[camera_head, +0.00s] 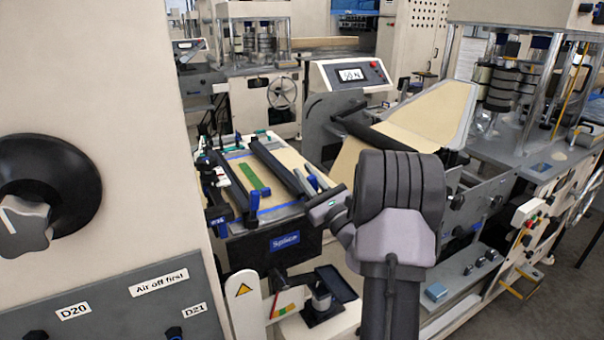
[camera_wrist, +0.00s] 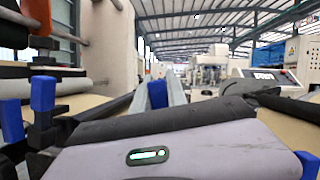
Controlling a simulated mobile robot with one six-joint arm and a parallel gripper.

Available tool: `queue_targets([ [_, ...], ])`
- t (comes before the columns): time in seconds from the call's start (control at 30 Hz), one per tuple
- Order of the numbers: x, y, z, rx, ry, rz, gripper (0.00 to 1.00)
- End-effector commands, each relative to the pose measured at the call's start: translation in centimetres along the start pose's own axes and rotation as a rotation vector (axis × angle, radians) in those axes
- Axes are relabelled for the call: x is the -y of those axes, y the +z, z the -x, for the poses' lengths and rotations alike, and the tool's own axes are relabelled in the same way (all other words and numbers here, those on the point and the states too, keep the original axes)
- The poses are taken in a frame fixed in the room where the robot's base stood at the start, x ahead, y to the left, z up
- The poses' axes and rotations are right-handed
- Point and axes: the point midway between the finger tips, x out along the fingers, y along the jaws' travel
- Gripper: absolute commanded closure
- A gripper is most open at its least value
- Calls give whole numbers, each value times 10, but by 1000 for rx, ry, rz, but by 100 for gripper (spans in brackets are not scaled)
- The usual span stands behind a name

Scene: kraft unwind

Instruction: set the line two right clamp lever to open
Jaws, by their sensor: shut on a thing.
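My gripper (camera_head: 311,183) reaches from the right over the splice table (camera_head: 290,241), its fingers low at the table's right side. In the wrist view my gripper (camera_wrist: 158,95) has its two grey fingers closed around a blue lever handle (camera_wrist: 157,94). Only the top of this handle shows; its base and pivot are hidden behind my gripper's body. Other blue levers stand at the left in the wrist view, a taller one (camera_wrist: 43,95) and a nearer one (camera_wrist: 11,121). In the head view a blue lever (camera_head: 254,201) stands at the table's front. No line label is readable.
Two dark bars (camera_head: 275,165) cross the table, with a green strip (camera_head: 254,173) between them. A large cream panel with a black knob (camera_head: 40,181) stands close at the left. A roller and kraft web (camera_head: 425,115) lie right of my arm. A console (camera_head: 350,75) stands behind.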

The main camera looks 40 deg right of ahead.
Motion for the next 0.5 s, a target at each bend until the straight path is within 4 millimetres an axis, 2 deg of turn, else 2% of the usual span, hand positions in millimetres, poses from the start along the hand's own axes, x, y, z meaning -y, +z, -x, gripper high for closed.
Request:
queue_targets([
  [0.5,6,-1,1,-1,-32,-77,100],
])
